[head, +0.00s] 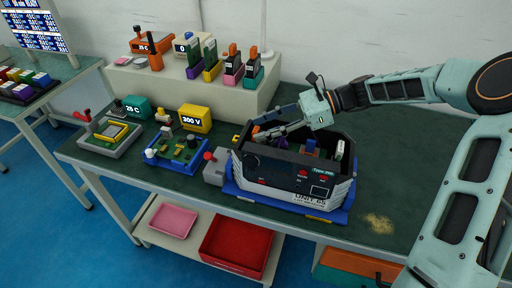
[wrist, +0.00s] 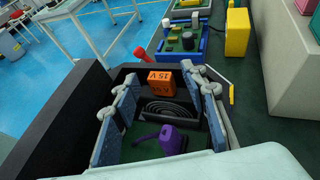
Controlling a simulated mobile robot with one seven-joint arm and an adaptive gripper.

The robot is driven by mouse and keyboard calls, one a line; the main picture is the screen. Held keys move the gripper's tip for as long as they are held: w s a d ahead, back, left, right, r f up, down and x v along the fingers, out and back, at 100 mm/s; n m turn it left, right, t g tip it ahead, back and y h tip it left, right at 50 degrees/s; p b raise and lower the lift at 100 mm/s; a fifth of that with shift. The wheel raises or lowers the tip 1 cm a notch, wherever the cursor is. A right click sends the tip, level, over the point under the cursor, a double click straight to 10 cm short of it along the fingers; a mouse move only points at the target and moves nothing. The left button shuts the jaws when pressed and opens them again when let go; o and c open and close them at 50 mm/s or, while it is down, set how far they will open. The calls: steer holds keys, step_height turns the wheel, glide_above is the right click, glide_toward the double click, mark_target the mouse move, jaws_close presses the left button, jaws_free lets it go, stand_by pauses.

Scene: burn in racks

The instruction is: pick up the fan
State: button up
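The likely fan is a dark part with concentric rings (wrist: 172,112), inside the open dark case (wrist: 70,115) in the wrist view. An orange block marked 15 V (wrist: 160,84) is behind it and a purple part (wrist: 168,142) is in front. My gripper (wrist: 165,80) is open, its two blue fingers apart on the left and right of these parts. I see nothing held. In the head view my gripper (head: 257,130) reaches over the left part of the case (head: 290,180). I cannot clearly make out the fan there.
The case sits on a blue tray (head: 300,208) on the green bench (head: 385,190). A grey box with a red-knobbed lever (head: 213,170) stands at its left. A blue board (head: 180,152) and yellow 300 V block (head: 195,118) are farther left. The raised shelf (head: 190,88) holds several modules.

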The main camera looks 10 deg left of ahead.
jaws_close()
steer(key=shift+r, duration=0.1)
stand_by(0.3)
